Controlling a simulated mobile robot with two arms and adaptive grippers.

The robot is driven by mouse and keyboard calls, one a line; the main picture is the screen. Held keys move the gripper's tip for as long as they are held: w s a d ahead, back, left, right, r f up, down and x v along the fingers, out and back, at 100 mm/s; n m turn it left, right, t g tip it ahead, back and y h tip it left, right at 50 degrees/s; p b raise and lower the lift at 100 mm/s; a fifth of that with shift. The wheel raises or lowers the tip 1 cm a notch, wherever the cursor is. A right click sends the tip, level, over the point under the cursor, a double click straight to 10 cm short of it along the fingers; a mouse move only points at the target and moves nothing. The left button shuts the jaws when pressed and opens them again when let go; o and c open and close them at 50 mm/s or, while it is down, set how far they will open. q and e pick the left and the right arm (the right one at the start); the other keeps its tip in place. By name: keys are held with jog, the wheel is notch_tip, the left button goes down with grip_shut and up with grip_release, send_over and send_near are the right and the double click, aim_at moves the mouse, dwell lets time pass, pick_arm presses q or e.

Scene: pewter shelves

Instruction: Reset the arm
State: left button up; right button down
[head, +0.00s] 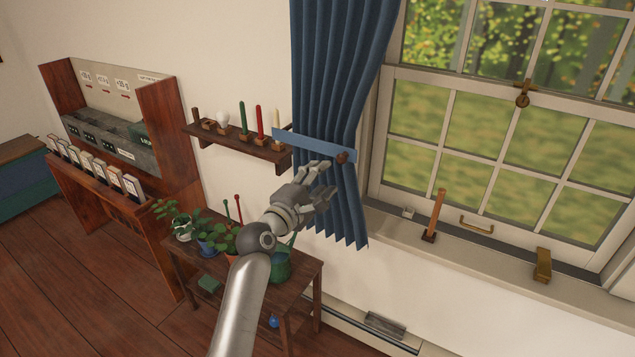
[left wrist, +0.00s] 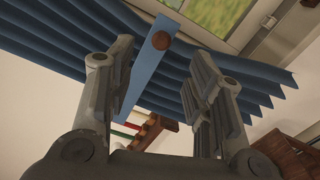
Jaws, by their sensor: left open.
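My left arm reaches up from the bottom of the head view. Its gripper (head: 322,182) is open and empty in front of the blue curtain (head: 338,90). In the left wrist view the two fingers (left wrist: 160,90) stand wide apart. A light blue tieback band (head: 310,144) with a round brown knob (head: 342,157) crosses the curtain just above the fingers. The band (left wrist: 148,75) and knob (left wrist: 161,41) show between the fingers in the left wrist view; nothing is gripped. My right gripper is not in view.
A wall shelf (head: 240,145) with candles is left of the gripper. A plant table (head: 300,275) stands below the arm. The window sill (head: 480,255) at right holds a wooden peg (head: 435,212) and a brass piece (head: 542,265). Open floor (head: 90,285) lies at left.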

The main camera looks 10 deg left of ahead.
pick_arm(q)
jog(key=shift+s+a, duration=0.2)
jog(key=shift+s, duration=0.2)
jog(key=shift+f, duration=0.1)
